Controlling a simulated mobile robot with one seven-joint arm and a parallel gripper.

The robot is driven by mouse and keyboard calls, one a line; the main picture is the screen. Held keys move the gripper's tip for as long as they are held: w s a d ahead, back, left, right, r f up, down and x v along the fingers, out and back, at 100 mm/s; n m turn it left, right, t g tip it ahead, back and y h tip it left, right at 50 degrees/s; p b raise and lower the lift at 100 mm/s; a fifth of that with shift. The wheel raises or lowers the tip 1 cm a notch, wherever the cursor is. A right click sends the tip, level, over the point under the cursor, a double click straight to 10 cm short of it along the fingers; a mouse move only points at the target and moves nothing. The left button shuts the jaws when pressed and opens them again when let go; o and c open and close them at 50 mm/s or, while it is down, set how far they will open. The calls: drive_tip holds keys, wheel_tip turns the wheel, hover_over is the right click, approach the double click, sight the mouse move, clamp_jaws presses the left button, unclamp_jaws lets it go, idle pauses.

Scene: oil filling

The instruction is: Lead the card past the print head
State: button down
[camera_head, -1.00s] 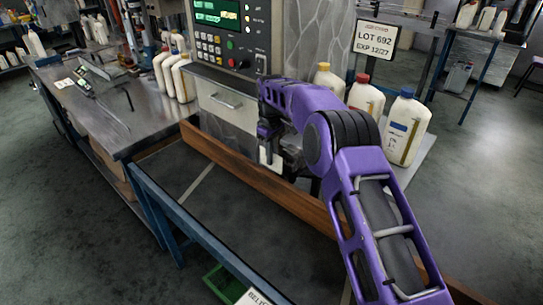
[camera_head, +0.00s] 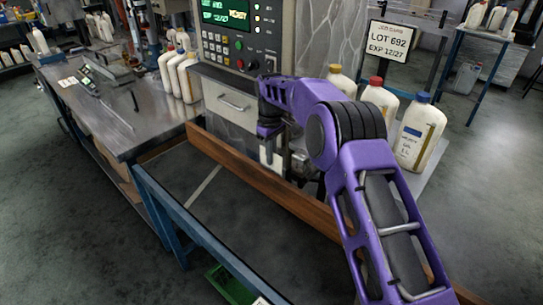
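My gripper (camera_head: 270,151) points down in front of the grey cabinet below the control panel, at the end of my purple arm. A small white card (camera_head: 277,163) shows at its fingertips and appears pinched upright between them. The fingers cover part of the card. The machine's control panel (camera_head: 243,40) has a green-lit display, keys and buttons and stands just behind and above my gripper. A small dark fitting (camera_head: 271,62) sits at the panel's lower right. I cannot tell for sure whether it is the print head.
A brown wooden rail (camera_head: 235,166) runs below my gripper. A steel bench (camera_head: 110,115) stands at left, with white bottles (camera_head: 187,77) at its back. Several capped bottles (camera_head: 418,135) stand right of my arm, before a sign (camera_head: 389,40) reading LOT 692, EXP 12/27.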

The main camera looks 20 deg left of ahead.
drive_tip(key=s+a+r, duration=0.2)
drive_tip(key=s+r, duration=0.3)
drive_tip(key=s, duration=0.1)
drive_tip(key=shift+a+r, duration=0.35)
drive_tip(key=shift+r, duration=0.05)
drive_tip(key=shift+s, duration=0.1)
